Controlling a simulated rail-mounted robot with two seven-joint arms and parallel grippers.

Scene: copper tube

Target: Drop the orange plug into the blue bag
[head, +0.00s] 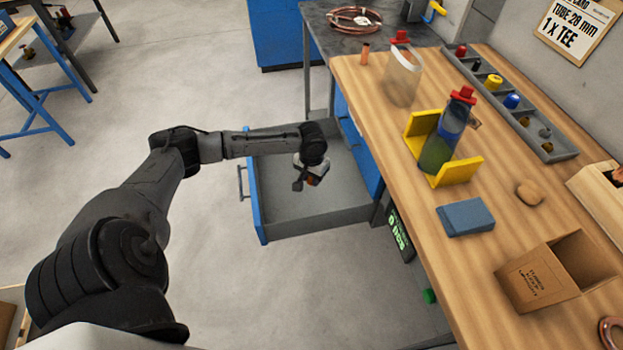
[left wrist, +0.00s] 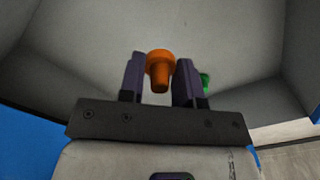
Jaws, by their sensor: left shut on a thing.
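My left gripper (head: 306,178) hangs over the open blue-sided drawer (head: 256,205) with its grey inside. In the left wrist view its two dark fingers (left wrist: 158,78) are shut on the orange plug (left wrist: 160,62), whose wide head points up in the picture. A bit of the orange plug (head: 314,180) shows below the gripper in the head view. A small green thing (left wrist: 205,81) shows partly behind the right finger. I cannot make out a blue bag in either view. My right gripper is not in view.
The wooden bench (head: 440,270) lies right of the drawer. On it stand a bottle in a yellow holder (head: 458,172), a blue block (head: 465,217), an open cardboard box (head: 543,278), a clear container (head: 403,80) and a divided tray (head: 556,156). The floor left of the drawer is clear.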

